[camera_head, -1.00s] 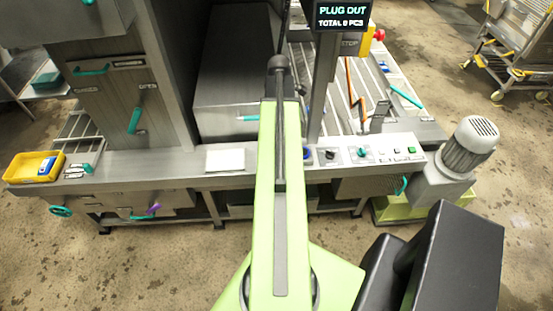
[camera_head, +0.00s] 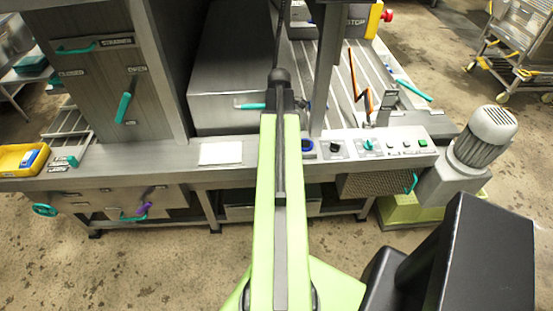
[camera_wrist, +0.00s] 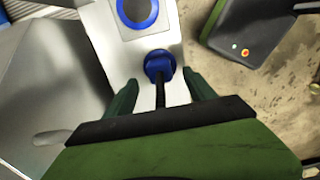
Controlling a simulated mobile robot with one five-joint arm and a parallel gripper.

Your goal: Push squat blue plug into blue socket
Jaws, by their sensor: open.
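The squat blue plug (camera_wrist: 158,65) stands on the metal ledge in the wrist view, with a dark stem or cable running back from it toward my gripper. My gripper (camera_wrist: 161,86) is open, with one dark green finger on each side of the stem, just short of the plug's head. The blue socket (camera_wrist: 137,11) is a blue ring on a pale plate above the plug in the wrist view, apart from it. A blue ring (camera_head: 307,146) also shows on the console in the head view, beside my arm. My arm hides the gripper there.
The console's knobs and buttons (camera_head: 367,146) lie right of the blue ring. A white plate (camera_head: 220,153) lies on the ledge to the left. A grey motor (camera_head: 486,135) stands at the right end. A yellow tray (camera_head: 20,158) sits far left.

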